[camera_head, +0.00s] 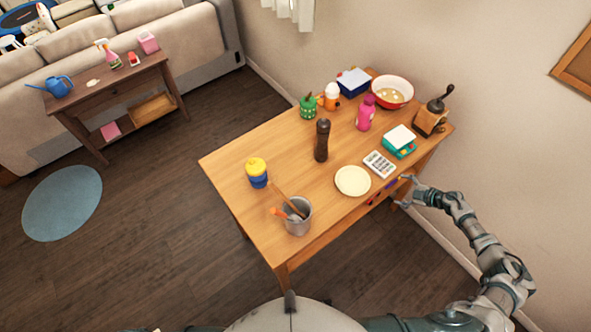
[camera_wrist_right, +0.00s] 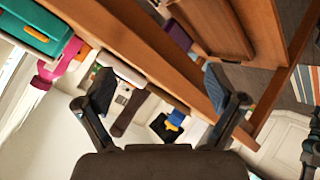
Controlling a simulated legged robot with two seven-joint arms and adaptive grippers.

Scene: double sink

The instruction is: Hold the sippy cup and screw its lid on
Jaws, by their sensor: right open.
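A blue cup with a yellow top (camera_head: 257,172), which looks like the sippy cup, stands upright near the left end of the wooden table. The yellow top sits on the cup; I cannot tell whether it is screwed tight. My right gripper (camera_head: 401,190) is at the table's right edge, far from the cup, beside the calculator. In the wrist view my right gripper (camera_wrist_right: 160,88) has its two fingers spread, with nothing held between them, near the table's wooden edge. A small blue and yellow thing (camera_wrist_right: 173,122) shows beyond the fingers and may be the cup. My left gripper is out of view.
Bare wood surrounds the cup.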

